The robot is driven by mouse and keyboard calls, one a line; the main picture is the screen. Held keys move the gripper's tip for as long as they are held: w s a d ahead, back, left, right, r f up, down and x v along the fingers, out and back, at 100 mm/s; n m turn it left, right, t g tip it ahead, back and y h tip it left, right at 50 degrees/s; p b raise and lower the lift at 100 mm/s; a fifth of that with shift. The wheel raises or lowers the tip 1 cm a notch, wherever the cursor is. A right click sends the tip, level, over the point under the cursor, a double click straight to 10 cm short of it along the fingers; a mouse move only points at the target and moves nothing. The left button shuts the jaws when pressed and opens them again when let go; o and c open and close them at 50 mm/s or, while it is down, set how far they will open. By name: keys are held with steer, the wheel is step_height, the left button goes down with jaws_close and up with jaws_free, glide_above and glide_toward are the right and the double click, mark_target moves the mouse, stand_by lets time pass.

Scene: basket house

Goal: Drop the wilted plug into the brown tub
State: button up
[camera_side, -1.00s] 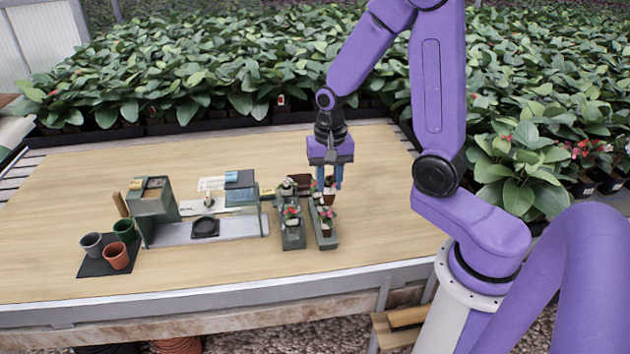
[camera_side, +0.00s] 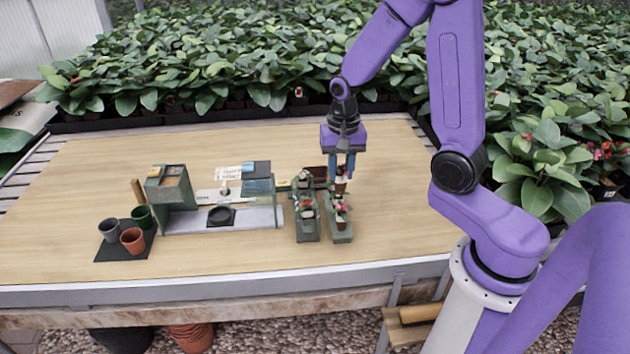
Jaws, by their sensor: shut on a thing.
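My gripper (camera_side: 344,172) points straight down over the back part of the right-hand grey-green plug tray (camera_side: 343,238). Its blue fingers are shut on a small plug in a reddish-brown pot (camera_side: 340,187). The fingers partly hide the plug, and it is too small to tell whether it is wilted or clear of the tray. A dark brown tub (camera_side: 318,172) sits just behind the trays, left of the fingers and partly hidden by them and by the tray contents.
A second plug tray (camera_side: 307,232) with small plants stands to the left. Further left are a green bench station (camera_side: 172,190) with a black dish (camera_side: 220,215) and several pots on a black mat (camera_side: 112,253). The table's right side is clear.

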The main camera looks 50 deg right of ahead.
steer(key=w+d+f, duration=0.3)
steer(key=w+d, duration=0.5)
steer(key=w, duration=0.4)
steer(key=w+d+f, duration=0.5)
steer(key=w+d, duration=0.2)
steer(key=d, duration=0.2)
steer(key=shift+w+d+f, duration=0.1)
steer(key=shift+w+f, duration=0.05)
steer(key=shift+f, duration=1.3)
steer(key=shift+w+d+f, duration=0.1)
steer(key=shift+f, duration=1.35)
steer(key=o, duration=1.1)
steer(key=shift+r, duration=0.1)
step_height(320, 180, up, 17)
steer(key=shift+r, duration=0.1)
